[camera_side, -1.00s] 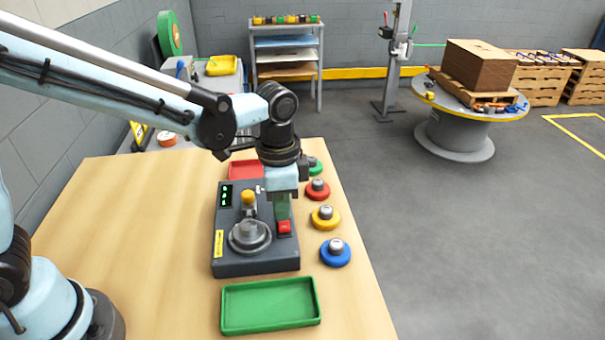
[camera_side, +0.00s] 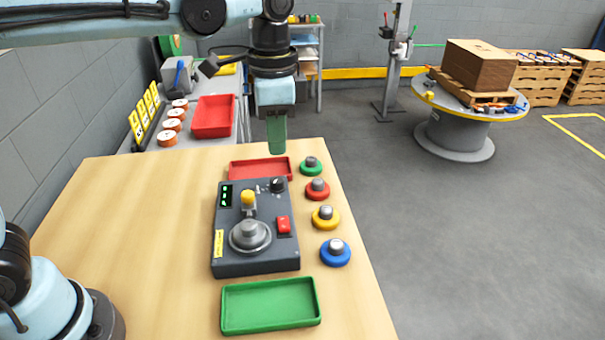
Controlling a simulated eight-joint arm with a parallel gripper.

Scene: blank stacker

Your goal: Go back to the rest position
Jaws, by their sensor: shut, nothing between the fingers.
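My gripper (camera_side: 277,148) hangs from the arm, pointing down, its green fingers closed together with nothing between them. In the picture it is above the red tray at the back of the wooden table, clear of everything. The dark control box (camera_side: 228,262) stands on the table below and nearer the camera. It has a grey round fixture (camera_side: 250,236), a yellow-topped lever (camera_side: 248,197), a red rocker switch (camera_side: 284,225), a black knob (camera_side: 277,184) and lit green lamps (camera_side: 226,195).
The red tray (camera_side: 260,169) lies behind the box and the green tray (camera_side: 270,306) in front. Green (camera_side: 311,166), red (camera_side: 317,189), yellow (camera_side: 325,216) and blue (camera_side: 335,252) discs with grey knobs line the right. The table's left part (camera_side: 130,230) is bare.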

